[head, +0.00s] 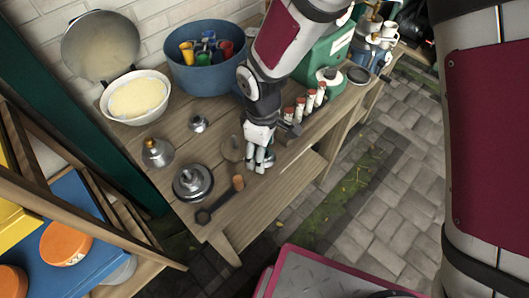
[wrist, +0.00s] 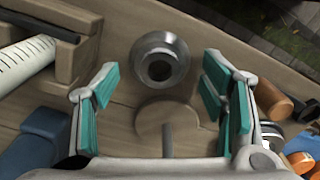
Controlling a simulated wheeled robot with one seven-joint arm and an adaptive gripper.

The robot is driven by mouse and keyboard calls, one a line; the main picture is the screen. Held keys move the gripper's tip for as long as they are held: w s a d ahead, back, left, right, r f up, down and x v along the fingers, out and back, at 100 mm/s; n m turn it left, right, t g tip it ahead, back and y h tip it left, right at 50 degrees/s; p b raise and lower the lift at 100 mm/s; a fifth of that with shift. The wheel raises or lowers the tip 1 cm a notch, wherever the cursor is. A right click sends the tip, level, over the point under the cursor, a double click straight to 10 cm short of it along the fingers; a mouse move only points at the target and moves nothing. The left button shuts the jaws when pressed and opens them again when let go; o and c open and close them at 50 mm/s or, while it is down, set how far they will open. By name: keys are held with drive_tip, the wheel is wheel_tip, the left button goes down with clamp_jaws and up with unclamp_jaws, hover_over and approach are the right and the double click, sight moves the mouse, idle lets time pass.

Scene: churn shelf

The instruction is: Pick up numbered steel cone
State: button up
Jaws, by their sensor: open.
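A round steel piece with a conical flare and a dark central hole, seemingly the steel cone (wrist: 160,58), stands on the wooden bench in the wrist view. No number on it is legible. My gripper (head: 261,165) is low over the bench near its front edge. In the wrist view my gripper (wrist: 160,90) is open, with teal-padded fingers well apart and nothing between them. The cone lies ahead of the gap, roughly centred and untouched. In the head view I cannot pick the cone out with certainty; my gripper may hide it.
A round wooden disc with a rod (wrist: 167,125) lies near the gripper. On the bench (head: 240,215) stand a large round steel piece (head: 192,182), a brass-topped steel piece (head: 157,152), a blue tub (head: 206,75) and a white bowl (head: 136,97). Red-capped bottles (head: 310,102) stand right of the gripper.

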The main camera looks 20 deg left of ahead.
drive_tip(key=shift+c, duration=0.6)
drive_tip(key=c, duration=1.2)
drive_tip(key=shift+r, duration=0.3)
clamp_jaws()
wheel_tip(320, 180, up, 10)
drive_tip(key=shift+f, duration=0.25)
drive_tip(key=shift+d, duration=0.1)
